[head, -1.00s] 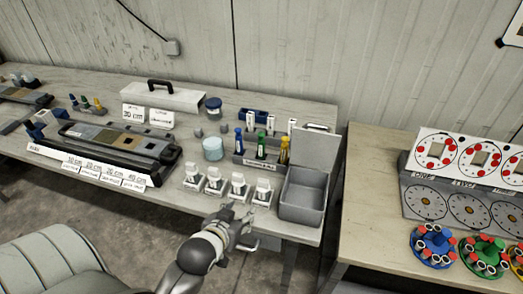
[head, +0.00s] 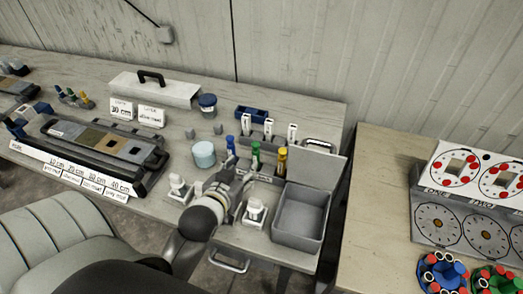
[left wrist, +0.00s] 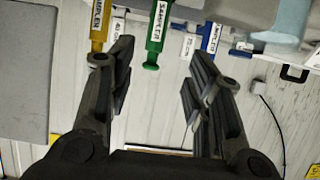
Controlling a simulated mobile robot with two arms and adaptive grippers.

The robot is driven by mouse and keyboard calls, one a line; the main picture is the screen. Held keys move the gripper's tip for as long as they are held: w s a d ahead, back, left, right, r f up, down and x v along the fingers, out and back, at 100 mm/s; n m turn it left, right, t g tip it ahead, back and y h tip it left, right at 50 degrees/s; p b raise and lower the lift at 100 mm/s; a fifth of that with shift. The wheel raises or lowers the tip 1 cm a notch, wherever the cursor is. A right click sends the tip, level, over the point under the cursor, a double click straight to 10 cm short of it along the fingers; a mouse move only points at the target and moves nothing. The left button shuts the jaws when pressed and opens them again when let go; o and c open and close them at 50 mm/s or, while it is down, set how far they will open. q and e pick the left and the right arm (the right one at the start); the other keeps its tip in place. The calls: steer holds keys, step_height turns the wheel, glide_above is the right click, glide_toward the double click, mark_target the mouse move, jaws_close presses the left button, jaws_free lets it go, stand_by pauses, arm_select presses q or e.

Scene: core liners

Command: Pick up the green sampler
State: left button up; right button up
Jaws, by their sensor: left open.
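The green sampler (head: 255,154) stands upright in a grey rack, between the blue sampler (head: 230,145) and the yellow sampler (head: 282,160). My left gripper (head: 240,178) is open and empty, just in front of the rack, and hides part of its front. In the left wrist view the green sampler (left wrist: 156,32), with a white label, appears in the gap between the open fingers of the left gripper (left wrist: 160,70), ahead of them. The yellow sampler (left wrist: 99,22) and the blue sampler (left wrist: 211,38) lie outside the fingers there. My right gripper is not in view.
White-topped holders (head: 178,188) stand on both sides of the gripper. A pale blue jar (head: 204,154) is left of the rack. White-labelled stands (head: 268,128) are behind it.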

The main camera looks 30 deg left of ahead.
mark_target(254, 153)
arm_select(q)
steer(key=x, duration=0.2)
steer(key=p+x, duration=0.1)
steer(key=x, duration=0.2)
steer(key=shift+w+r, duration=0.1)
steer(key=shift+r, duration=0.15)
steer(key=shift+w+a+f, duration=0.1)
steer(key=shift+w+f, duration=0.05)
steer(key=shift+w, duration=0.35)
steer(key=p+x, duration=0.1)
steer(key=x, duration=0.2)
steer(key=shift+w+p, duration=0.4)
steer(key=shift+w, duration=0.05)
steer(key=shift+w+f, duration=0.1)
steer(key=shift+w, duration=0.15)
steer(key=shift+w+f, duration=0.1)
steer(key=shift+w, duration=0.05)
steer(key=shift+c, duration=0.2)
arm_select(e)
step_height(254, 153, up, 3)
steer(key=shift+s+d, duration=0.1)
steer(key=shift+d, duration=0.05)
